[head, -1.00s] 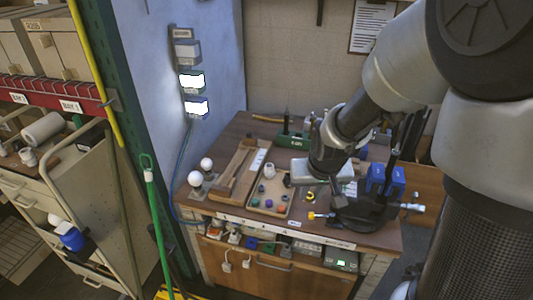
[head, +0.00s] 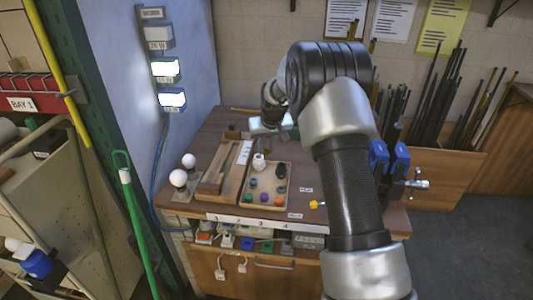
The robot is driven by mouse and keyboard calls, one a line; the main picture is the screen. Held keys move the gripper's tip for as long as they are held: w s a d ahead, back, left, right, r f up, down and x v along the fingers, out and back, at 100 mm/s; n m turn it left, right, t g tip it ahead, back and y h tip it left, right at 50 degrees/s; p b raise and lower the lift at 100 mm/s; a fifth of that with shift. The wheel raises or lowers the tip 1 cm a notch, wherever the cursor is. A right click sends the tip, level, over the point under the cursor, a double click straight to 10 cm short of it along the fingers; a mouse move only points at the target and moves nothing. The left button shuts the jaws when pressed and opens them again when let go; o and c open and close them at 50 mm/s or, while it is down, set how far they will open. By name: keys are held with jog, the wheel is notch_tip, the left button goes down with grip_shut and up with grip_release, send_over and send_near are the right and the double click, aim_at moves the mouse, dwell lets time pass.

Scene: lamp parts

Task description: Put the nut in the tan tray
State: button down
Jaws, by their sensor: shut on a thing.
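The tan tray (head: 266,182) lies on the bench, with a white fitting (head: 259,162), a dark part (head: 281,171) and several small coloured pieces in it. My gripper (head: 266,129) is beyond the tray's far end, above the back of the bench. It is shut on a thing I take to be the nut. The fingertips and what they hold are too small and too hidden to make out. No separate nut shows clearly on the bench.
A brown wooden tray (head: 211,184) lies left of the tan tray. Two white globes (head: 178,178) stand at the bench's left end. A blue clamp (head: 379,157) is at the right, partly behind my arm. Bare bench shows right of the tan tray.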

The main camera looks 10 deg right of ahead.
jog(key=shift+w+f+b, duration=0.15)
jog(key=shift+f+b, duration=3.05)
jog(key=shift+f, duration=2.3)
jog(key=shift+f+b, duration=0.45)
jog(key=c, duration=1.5)
grip_release()
jog(key=shift+r, duration=0.15)
